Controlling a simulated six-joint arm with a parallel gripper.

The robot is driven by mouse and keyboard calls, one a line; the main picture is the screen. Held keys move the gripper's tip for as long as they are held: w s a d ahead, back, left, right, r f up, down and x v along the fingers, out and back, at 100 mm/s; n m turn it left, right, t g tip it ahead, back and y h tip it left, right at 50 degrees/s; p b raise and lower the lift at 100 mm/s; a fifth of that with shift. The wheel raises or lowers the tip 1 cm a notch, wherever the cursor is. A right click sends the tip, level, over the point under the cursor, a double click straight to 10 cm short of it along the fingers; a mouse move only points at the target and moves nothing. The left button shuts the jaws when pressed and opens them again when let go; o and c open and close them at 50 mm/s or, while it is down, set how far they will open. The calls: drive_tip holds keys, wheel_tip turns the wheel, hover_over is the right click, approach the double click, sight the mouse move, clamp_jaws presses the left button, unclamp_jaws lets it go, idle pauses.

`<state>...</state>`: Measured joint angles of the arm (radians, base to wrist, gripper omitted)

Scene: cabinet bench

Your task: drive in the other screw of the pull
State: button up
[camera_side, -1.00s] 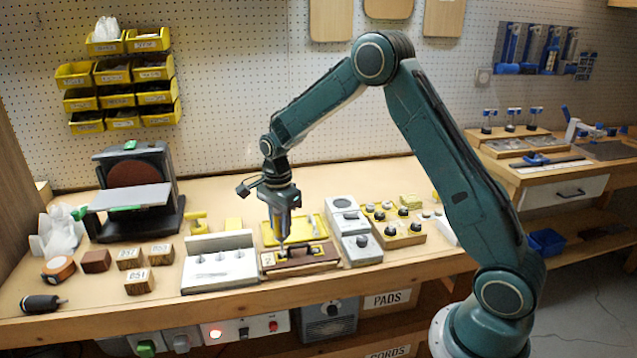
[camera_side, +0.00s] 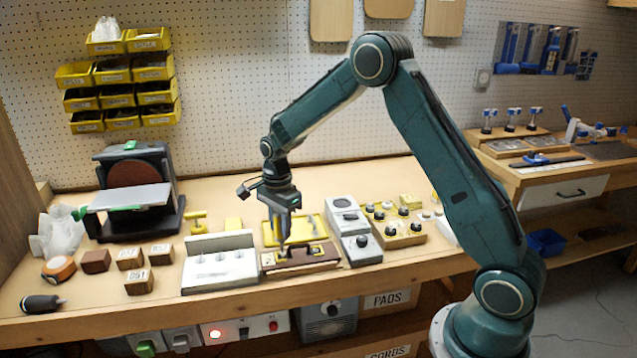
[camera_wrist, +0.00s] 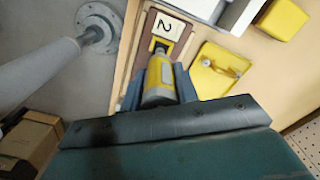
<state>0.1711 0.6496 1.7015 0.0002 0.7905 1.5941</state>
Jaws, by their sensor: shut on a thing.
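My gripper (camera_side: 283,212) points down over the brown wooden drawer front (camera_side: 328,262) and is shut on a yellow and grey driver (camera_wrist: 160,82). In the wrist view my gripper (camera_wrist: 158,92) has a finger on each side of the driver's body. The driver's tip is at the drawer front, beside the dark pull (camera_side: 314,250); I cannot tell whether it sits in a screw. In the wrist view the drawer front (camera_wrist: 148,25) carries a white label with a 2 (camera_wrist: 168,26). The screw under the tip is hidden.
A yellow tray (camera_side: 318,226) lies behind the drawer front, with a small part in it (camera_wrist: 232,70). A white block with holes (camera_side: 215,277) stands to the left. Grey boxes (camera_side: 362,249) and a knob-topped yellow block (camera_side: 412,238) stand to the right.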

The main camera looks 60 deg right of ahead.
drive_tip(key=shift+f, duration=0.7)
idle(3.3)
drive_tip(key=shift+r, duration=0.1)
drive_tip(key=shift+r, duration=3)
drive_tip(key=shift+f, duration=0.1)
